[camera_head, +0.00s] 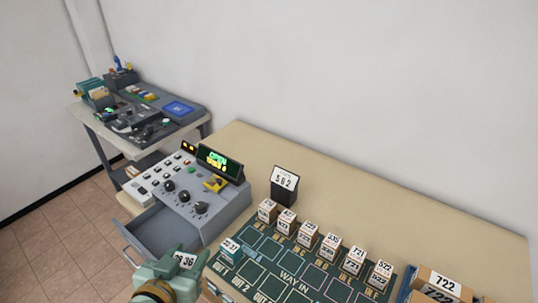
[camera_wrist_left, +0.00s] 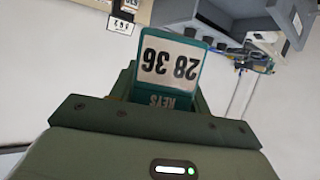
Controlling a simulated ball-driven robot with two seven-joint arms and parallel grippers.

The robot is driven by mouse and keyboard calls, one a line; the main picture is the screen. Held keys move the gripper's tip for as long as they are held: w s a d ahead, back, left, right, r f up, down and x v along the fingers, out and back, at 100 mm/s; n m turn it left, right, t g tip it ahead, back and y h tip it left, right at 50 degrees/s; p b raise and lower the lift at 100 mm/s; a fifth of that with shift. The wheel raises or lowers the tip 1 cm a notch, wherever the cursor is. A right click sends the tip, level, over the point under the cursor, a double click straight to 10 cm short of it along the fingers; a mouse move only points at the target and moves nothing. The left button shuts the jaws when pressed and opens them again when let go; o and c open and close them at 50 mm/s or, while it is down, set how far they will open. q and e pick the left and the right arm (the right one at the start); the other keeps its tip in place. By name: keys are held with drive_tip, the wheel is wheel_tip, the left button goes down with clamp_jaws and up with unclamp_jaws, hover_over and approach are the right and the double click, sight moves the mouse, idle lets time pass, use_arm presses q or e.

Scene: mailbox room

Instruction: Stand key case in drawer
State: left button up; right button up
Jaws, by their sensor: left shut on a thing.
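A teal key case with a white number label (camera_head: 185,259) is in my left gripper (camera_head: 178,272) at the lower left of the head view. In the left wrist view the key case (camera_wrist_left: 170,68) sticks out beyond the green jaws of my left gripper (camera_wrist_left: 165,88), its label upside down, reading 28 36. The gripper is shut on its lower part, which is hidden. The grey drawer (camera_head: 160,230) stands pulled out from the front of the console, empty where I can see it. The case appears near the drawer's right side; its height over it is unclear. My right gripper is out of view.
The grey console (camera_head: 210,207) with knobs and a lit display stands behind the drawer. A green mat (camera_head: 300,272) on the table carries several numbered boxes and another teal case (camera_head: 230,246). A dark numbered block (camera_head: 285,186) stands behind. A cardboard box (camera_head: 440,285) is at the right.

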use_arm(q)
drive_tip(key=w+a+r+n+y+b, duration=0.2)
drive_tip(key=w+a+r, duration=0.2)
drive_tip(key=w+r, duration=0.1)
drive_tip(key=shift+r+y, duration=0.4)
drive_tip(key=shift+r, duration=0.4)
drive_tip(key=shift+r, duration=0.1)
